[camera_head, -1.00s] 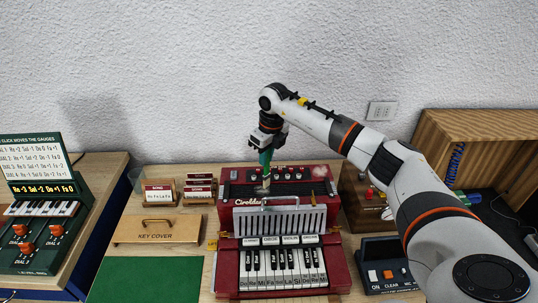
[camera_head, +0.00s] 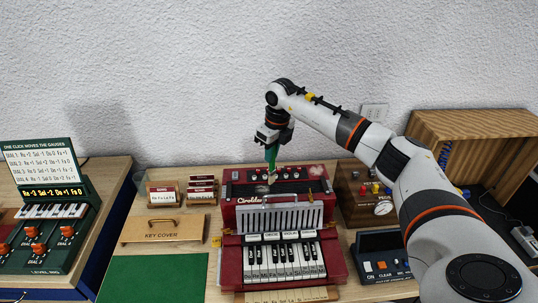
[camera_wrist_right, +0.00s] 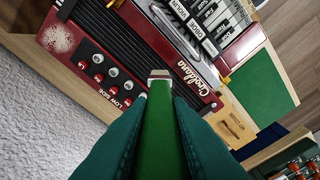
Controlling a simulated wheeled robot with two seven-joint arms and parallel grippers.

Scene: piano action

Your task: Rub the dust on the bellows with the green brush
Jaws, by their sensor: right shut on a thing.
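The red accordion (camera_head: 231,215) lies on the wooden table with its black ridged bellows (camera_head: 300,187) across the upper part. I cannot tell whether the tip touches. My left gripper is not in view.
A pale patch (camera_head: 317,169) marks the accordion's far right corner. A key cover (camera_head: 163,229), a green mat (camera_head: 155,278) and small labelled blocks (camera_head: 202,187) lie left. A wooden box with a gauge (camera_head: 384,208) and a button panel (camera_head: 385,267) stand right.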

